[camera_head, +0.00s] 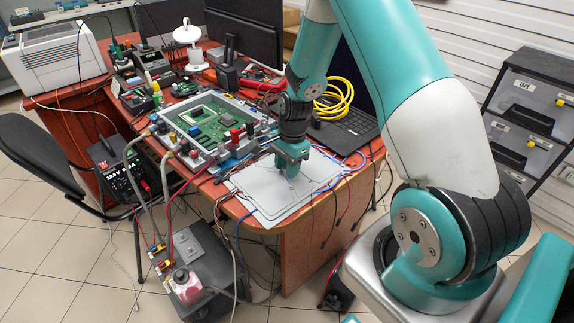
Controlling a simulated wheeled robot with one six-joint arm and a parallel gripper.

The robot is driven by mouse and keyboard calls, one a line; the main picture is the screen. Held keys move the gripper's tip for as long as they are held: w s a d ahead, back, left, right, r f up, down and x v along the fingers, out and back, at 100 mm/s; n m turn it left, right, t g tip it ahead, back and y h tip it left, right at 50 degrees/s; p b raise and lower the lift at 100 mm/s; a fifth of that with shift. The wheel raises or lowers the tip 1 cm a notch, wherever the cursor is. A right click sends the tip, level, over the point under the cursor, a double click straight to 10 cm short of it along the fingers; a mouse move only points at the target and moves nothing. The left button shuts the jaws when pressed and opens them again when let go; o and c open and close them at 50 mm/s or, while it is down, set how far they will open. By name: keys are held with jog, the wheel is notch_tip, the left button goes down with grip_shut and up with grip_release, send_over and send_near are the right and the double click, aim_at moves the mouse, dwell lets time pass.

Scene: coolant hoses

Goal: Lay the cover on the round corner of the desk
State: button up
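A flat, light grey cover (270,196) is at the front corner of the brown desk (335,205), below my gripper. Its near corner reaches out to the desk's front edge. I cannot tell whether it rests fully on the desk top or is held slightly above it. My gripper (291,171) points down over the middle of the cover, with its fingertips at or very near the surface. The fingers are too small and partly hidden, so I cannot tell whether they are shut on the cover.
A green circuit board in a frame (208,122) with plugs and cables stands left of the cover. A laptop (345,130) with a coiled yellow cable (335,100) lies behind. Thin wires hang over the desk edge. A grey box (192,262) stands below, and drawers (530,115) stand right.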

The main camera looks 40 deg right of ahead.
jog(key=shift+o, duration=1.1)
notch_tip(320, 180, up, 12)
jog(key=d, duration=0.2)
jog(key=s+a+r+n+y, duration=0.1)
jog(key=s+a+r+n, duration=0.2)
jog(key=a+r+n, duration=0.3)
jog(key=s+a+r+n, duration=0.4)
jog(key=a+n, duration=0.1)
jog(key=a, duration=0.4)
jog(key=s+a+r+n+p, duration=0.1)
jog(key=s+a+r+n, duration=0.3)
jog(key=s+n, duration=0.3)
jog(key=s+a+r+n+y+p, duration=0.1)
jog(key=s+a+r+n, duration=0.3)
jog(key=s, duration=0.4)
jog(key=shift+a+n+p, duration=0.65)
jog(key=shift+a+n, duration=0.1)
jog(key=shift+n, duration=0.65)
jog(key=shift+s+r, duration=0.1)
